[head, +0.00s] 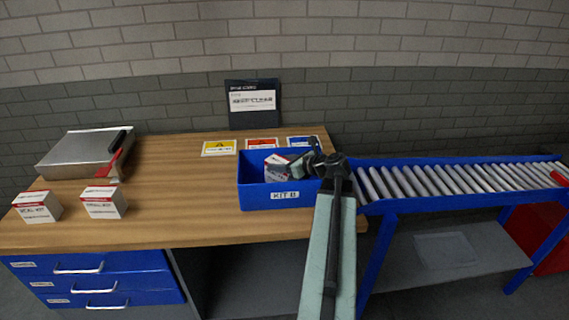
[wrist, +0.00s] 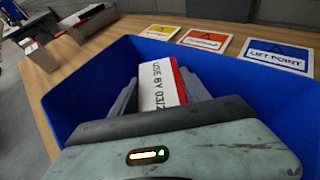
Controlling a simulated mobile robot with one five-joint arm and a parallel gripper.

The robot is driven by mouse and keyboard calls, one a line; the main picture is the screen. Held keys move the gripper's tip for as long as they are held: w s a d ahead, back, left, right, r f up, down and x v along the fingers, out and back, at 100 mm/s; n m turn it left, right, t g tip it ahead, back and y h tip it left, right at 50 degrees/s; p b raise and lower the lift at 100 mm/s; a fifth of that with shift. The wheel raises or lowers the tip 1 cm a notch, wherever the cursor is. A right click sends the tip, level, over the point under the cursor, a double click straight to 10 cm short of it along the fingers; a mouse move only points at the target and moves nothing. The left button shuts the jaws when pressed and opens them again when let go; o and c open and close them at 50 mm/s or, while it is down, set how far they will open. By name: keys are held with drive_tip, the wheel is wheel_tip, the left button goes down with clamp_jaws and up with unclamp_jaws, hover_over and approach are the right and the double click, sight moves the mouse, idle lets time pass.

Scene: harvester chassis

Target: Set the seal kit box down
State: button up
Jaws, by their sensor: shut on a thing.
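The seal kit box (head: 273,167) is white with a red band. It is inside the blue bin labelled KIT B (head: 262,199), near the right part of the desk. My gripper (head: 289,168) reaches into the bin from the right and is shut on the box. In the wrist view the box (wrist: 158,84) sits tilted between the two grey fingers (wrist: 162,95), with "USE BY" print facing up. The blue bin walls (wrist: 85,85) surround it. I cannot tell whether the box touches the bin floor, as my gripper hides its lower part.
Two similar white boxes (head: 104,202) (head: 38,206) stand at the desk's front left. Yellow, red and blue cards (head: 219,148) lie behind the bin. A roller conveyor (head: 450,180) stands right. The desk's middle is clear.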

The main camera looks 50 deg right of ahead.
drive_tip(key=o, duration=1.6)
drive_tip(key=shift+f, duration=0.1)
drive_tip(key=shift+c, duration=0.2)
drive_tip(key=shift+r, duration=0.25)
drive_tip(key=p+v, duration=0.4)
drive_tip(key=v, duration=0.7)
drive_tip(key=shift+s+d+r+p, duration=0.15)
drive_tip(key=shift+s+d+p, duration=0.15)
drive_tip(key=shift+s+p, duration=0.1)
